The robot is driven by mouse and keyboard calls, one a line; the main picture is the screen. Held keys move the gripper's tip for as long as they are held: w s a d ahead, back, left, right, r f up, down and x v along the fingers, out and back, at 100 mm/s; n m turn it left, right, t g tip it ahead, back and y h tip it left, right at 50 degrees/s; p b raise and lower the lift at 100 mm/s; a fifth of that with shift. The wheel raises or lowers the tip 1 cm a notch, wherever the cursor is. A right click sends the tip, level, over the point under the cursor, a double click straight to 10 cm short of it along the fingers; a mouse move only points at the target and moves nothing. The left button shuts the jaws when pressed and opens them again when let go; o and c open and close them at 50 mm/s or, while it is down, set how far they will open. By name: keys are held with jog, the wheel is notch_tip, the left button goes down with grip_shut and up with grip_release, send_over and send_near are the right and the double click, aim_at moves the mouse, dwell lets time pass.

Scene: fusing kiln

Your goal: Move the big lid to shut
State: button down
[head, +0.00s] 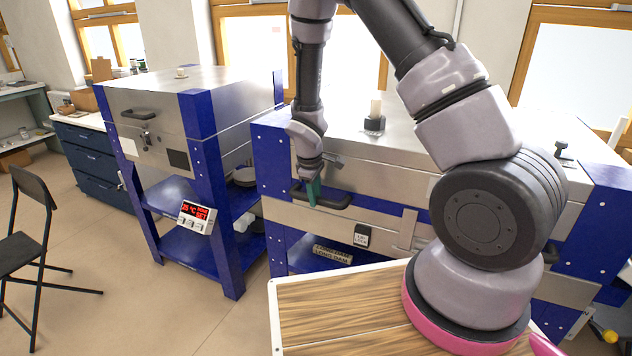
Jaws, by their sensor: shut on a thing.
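The big lid (372,151) is the broad silver top of the large kiln with blue corners. It looks level or nearly so; I cannot tell whether a small gap remains along its front seam. A dark bar handle (335,202) is on its front. My gripper (313,192), with teal fingertips, points down at the handle and is shut on it near its left half. My arm hides much of the right part of the lid and kiln front.
A smaller silver and blue kiln (165,130) stands at the left, with a red-lit control box (196,216) on its frame. A small jar (375,118) stands on the big lid. A wooden-topped surface (340,305) lies in front, and a black chair (30,240) stands far left.

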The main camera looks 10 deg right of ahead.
jog(key=shift+s+a+f, duration=0.15)
jog(key=shift+s+f, duration=0.15)
jog(key=shift+f, duration=0.2)
jog(key=shift+s+a+f, duration=0.15)
jog(key=shift+s+f, duration=0.15)
jog(key=shift+f, duration=0.15)
jog(key=c, duration=0.6)
grip_release()
jog(key=shift+a, duration=0.1)
jog(key=shift+w+r, duration=0.1)
jog(key=shift+w, duration=0.05)
jog(key=shift+w+r, duration=0.1)
jog(key=shift+w, duration=0.1)
jog(key=shift+r, duration=0.25)
jog(key=v, duration=1)
jog(key=shift+r, duration=0.2)
